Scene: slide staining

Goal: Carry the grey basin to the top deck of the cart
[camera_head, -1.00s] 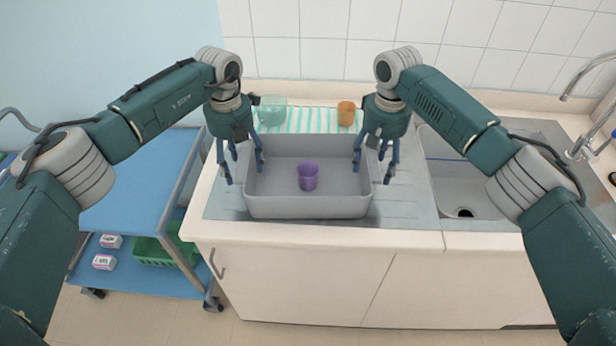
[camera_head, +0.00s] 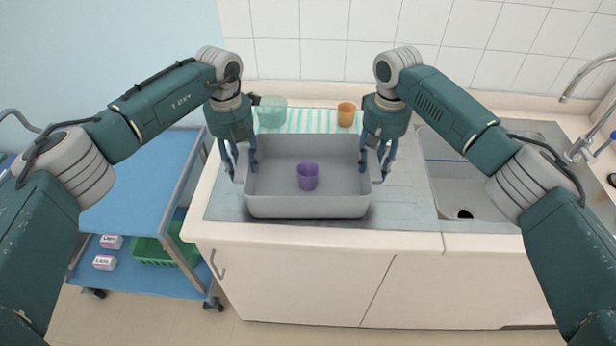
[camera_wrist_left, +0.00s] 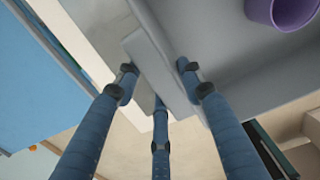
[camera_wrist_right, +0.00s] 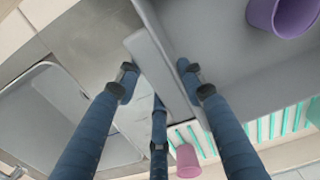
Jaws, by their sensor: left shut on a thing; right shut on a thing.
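The grey basin (camera_head: 306,207) stands on the counter's grey draining surface, with a purple cup (camera_head: 308,176) inside it. My left gripper (camera_head: 243,172) is shut on the basin's left side, with fingers on both sides of the wall. The left wrist view shows the gripped rim (camera_wrist_left: 158,70) between the fingers. My right gripper (camera_head: 375,170) is shut on the basin's right side, and the right wrist view shows that rim (camera_wrist_right: 160,70) between the fingers. The blue cart's top deck (camera_head: 140,185) is at the left, beside the counter, and its visible part is bare.
A striped mat (camera_head: 310,120) lies behind the basin, with a green translucent container (camera_head: 271,112) and an orange cup (camera_head: 346,113). A sink (camera_head: 460,190) with a tap (camera_head: 580,85) is at the right. The cart's lower deck (camera_head: 125,272) holds small boxes (camera_head: 104,262) and a green basket (camera_head: 155,251).

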